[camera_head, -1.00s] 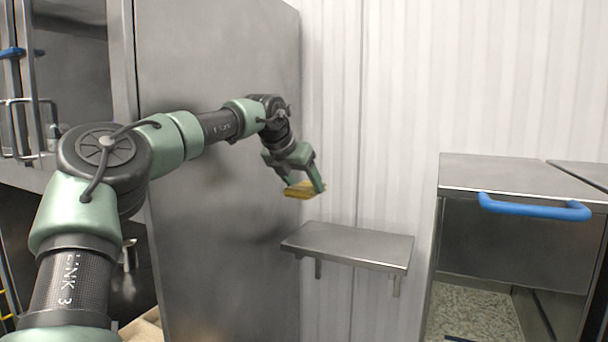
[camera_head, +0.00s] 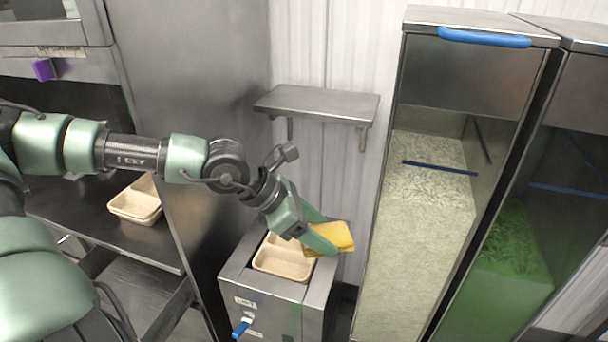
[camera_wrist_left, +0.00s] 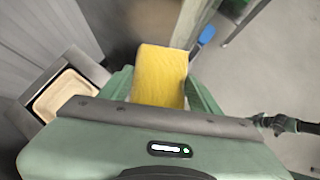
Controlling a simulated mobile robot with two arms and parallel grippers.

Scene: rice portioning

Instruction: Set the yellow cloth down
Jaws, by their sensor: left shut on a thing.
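The yellow cloth (camera_head: 330,238) is folded and held between the fingers of my left gripper (camera_head: 318,234). In the head view they are over the right rim of a steel stand (camera_head: 240,262) with a beige tray in its top. In the left wrist view the cloth (camera_wrist_left: 158,76) sticks out between the two green fingers, over blurred surroundings. I cannot tell how high above the stand the cloth is. My right gripper does not show.
The beige tray (camera_head: 283,262) is set in the stand, which has a blue-handled tap (camera_head: 241,328). A small steel wall shelf (camera_head: 318,103) is bare. Tall bins with rice-like grains (camera_head: 420,210) and green shreds (camera_head: 508,255) stand right.

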